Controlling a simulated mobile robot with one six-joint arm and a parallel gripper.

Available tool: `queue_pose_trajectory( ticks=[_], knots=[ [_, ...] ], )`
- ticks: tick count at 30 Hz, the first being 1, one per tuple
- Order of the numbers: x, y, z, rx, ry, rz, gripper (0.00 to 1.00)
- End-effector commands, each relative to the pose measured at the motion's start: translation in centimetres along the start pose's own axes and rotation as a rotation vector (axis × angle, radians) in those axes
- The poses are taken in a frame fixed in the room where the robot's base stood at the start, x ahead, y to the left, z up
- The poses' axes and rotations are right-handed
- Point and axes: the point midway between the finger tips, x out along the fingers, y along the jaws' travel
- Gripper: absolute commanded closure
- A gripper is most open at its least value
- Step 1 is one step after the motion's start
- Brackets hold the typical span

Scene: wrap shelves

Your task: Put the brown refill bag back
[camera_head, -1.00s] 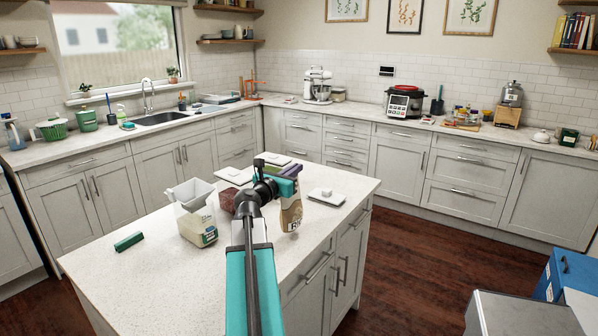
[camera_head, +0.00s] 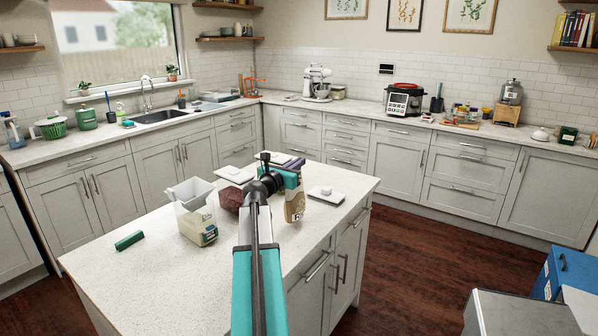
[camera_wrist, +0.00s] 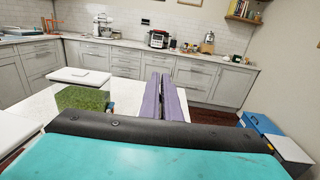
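The brown refill bag (camera_head: 295,206), tan with a pale label at its base, hangs upright below my gripper (camera_head: 298,166), over the right side of the island. My gripper's purple fingers (camera_wrist: 165,99) are close together with a thin gap. They appear closed on the bag's top edge. The bag is hidden in the wrist view. In the head view, my arm covers part of the island beside it. I cannot tell whether the bag's base touches the worktop.
A green-filled container (camera_wrist: 82,98) is left of my fingers. The island's front left is clear.

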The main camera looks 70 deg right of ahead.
Motion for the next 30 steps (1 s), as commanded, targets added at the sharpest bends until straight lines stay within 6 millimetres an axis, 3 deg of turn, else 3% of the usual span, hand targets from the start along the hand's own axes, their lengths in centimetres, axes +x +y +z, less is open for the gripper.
queue_pose_trajectory(
  ticks=[5, 9, 15, 30],
  knots=[
    [1.3, 0.5, -0.1, 0.000, 0.001, 0.000, 1.00],
    [1.0, 0.3, -2.1, -0.002, 0.002, 0.001, 1.00],
    [1.0, 0.4, -3.0, -0.001, 0.000, 0.001, 1.00],
    [1.0, 0.4, -3.6, 0.000, 0.000, 0.001, 1.00]
  ],
)
